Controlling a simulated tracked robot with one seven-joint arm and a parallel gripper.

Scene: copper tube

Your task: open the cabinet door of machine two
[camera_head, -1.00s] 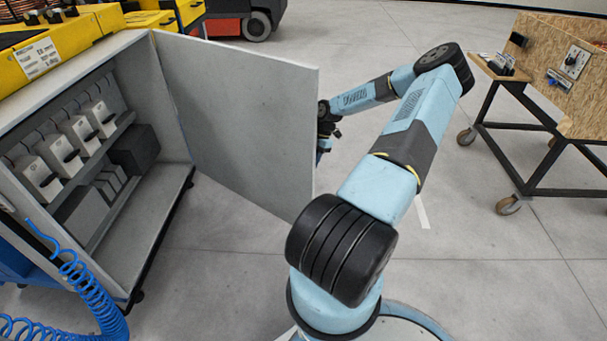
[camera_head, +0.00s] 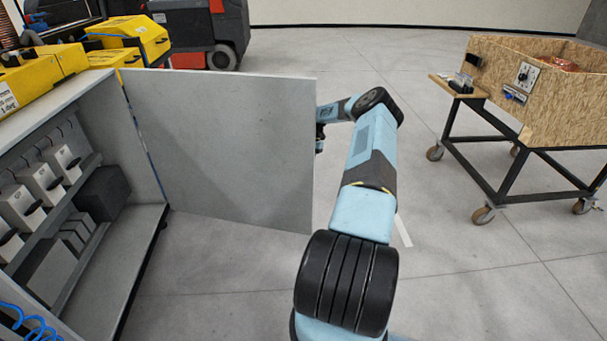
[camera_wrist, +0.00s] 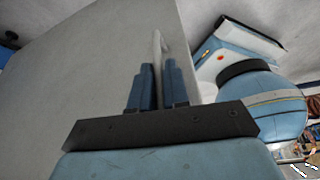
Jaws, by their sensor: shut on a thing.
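The cabinet door (camera_head: 225,145) is a flat grey panel, swung wide open from its hinge side at the left. The cabinet (camera_head: 110,190) stands open at the left, with its shelves and contents showing. My gripper shows in the wrist view (camera_wrist: 156,80), its blue fingers shut on a pale upright door handle (camera_wrist: 157,50). The door's grey face (camera_wrist: 95,70) fills much of that view behind the fingers. In the head view my gripper is at the door's far right edge, mostly hidden behind the panel.
Yellow machine parts (camera_head: 130,35) sit on and behind the cabinet top. A wooden box on a black wheeled frame (camera_head: 545,100) stands at the right. A dark wheeled machine (camera_head: 205,35) is at the back. The floor between is clear. A blue coiled hose (camera_head: 30,322) hangs at lower left.

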